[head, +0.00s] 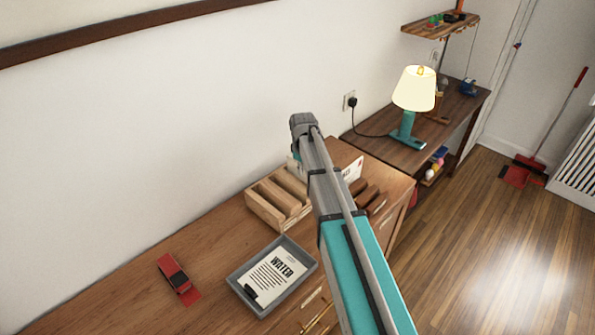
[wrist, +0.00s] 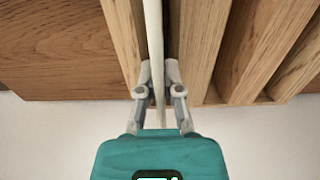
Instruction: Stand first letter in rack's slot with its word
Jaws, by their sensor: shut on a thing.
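The wooden rack (head: 263,208) stands on the cabinet top against the wall, its right part hidden behind my arm. In the wrist view its light wooden dividers (wrist: 215,45) have slots between them. My gripper (wrist: 160,92) is shut on a thin white letter (wrist: 153,40), seen edge-on between two dividers. I cannot tell whether it touches the slot's bottom. In the head view a white letter with a red mark (head: 355,171) shows partly behind my arm; its word is not readable. Another letter, headed WATER (head: 280,270), lies flat in a grey tray (head: 239,285).
Dark brown pieces (head: 367,195) lie right of my arm. A lamp (head: 414,92) stands on the desk at the back right. The cabinet's left top is mostly clear.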

